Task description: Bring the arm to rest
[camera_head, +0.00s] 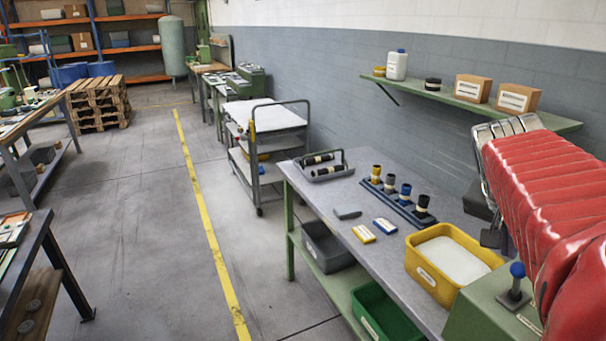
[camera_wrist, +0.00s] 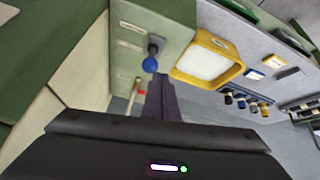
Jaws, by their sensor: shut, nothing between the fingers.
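My gripper (camera_wrist: 158,82) shows in the wrist view as dark fingers close together, shut with nothing between them. It points toward the green machine housing with a blue-knobbed lever (camera_wrist: 150,64). In the head view the lever (camera_head: 515,285) stands at the lower right. My red-sleeved arm fills the right side of the head view and hides part of the bench and wall. I cannot clearly make out the fingertips in the head view. The yellow bin (camera_head: 425,272) with white contents is beside the green housing; it also shows in the wrist view (camera_wrist: 183,68).
The grey bench (camera_head: 352,248) holds a rack of several dark cylinders (camera_head: 398,205), a small tray (camera_head: 326,173) and small yellow and blue-white boxes. A wall shelf (camera_head: 440,98) hangs above. A grey trolley (camera_head: 262,140) stands behind. The floor left of the bench is clear.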

